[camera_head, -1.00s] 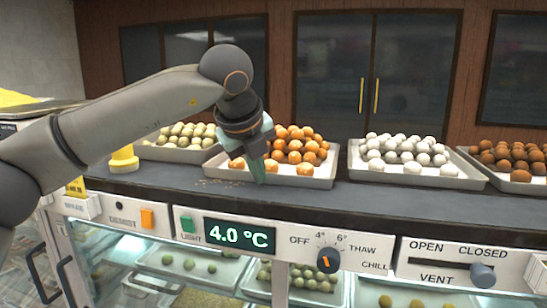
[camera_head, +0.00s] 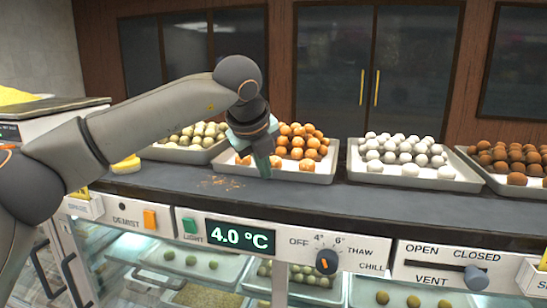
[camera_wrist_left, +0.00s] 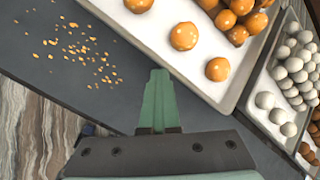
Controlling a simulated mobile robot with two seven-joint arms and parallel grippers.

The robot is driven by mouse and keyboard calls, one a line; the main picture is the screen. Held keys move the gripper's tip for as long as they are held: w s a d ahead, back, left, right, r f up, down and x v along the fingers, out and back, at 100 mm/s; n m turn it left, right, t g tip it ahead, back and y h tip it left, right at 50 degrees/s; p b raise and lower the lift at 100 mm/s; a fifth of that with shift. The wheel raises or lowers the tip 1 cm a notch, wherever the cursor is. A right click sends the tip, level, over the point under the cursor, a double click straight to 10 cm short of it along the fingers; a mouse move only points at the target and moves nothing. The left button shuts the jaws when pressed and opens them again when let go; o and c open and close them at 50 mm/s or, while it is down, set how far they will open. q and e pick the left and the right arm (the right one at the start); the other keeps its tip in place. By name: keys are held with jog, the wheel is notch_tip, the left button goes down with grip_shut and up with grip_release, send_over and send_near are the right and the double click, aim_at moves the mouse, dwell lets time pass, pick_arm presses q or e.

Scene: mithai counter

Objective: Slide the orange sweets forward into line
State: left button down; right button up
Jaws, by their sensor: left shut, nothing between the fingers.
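The orange sweets (camera_head: 308,142) are piled on a pale tray (camera_head: 318,176) on the counter, with a few single ones along its front. In the left wrist view the tray (camera_wrist_left: 190,82) holds loose orange sweets (camera_wrist_left: 184,36) near its edge, with more bunched behind. My left gripper (camera_head: 264,174) points down at the tray's front left edge, and its arm hides part of the tray. In the left wrist view its green fingers (camera_wrist_left: 158,78) are together and empty, just outside the tray rim. My right gripper is not in view.
Trays of green (camera_head: 200,134), white (camera_head: 405,152) and brown sweets (camera_head: 508,158) stand on either side. Orange crumbs (camera_head: 222,182) lie on the dark counter. A yellow object (camera_head: 126,164) sits left, partly behind my arm. A control panel (camera_head: 330,254) runs below the front edge.

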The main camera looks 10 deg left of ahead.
pick_arm(q)
jog(key=shift+w+p, duration=1.2)
jog(key=shift+w, duration=0.3)
jog(key=shift+s+b, duration=0.4)
jog(key=shift+b, duration=0.25)
jog(key=shift+s+r+b, duration=0.2)
jog(key=shift+s+b, duration=0.35)
jog(key=shift+s, duration=0.1)
notch_tip(320, 180, up, 10)
jog(key=p, duration=0.7)
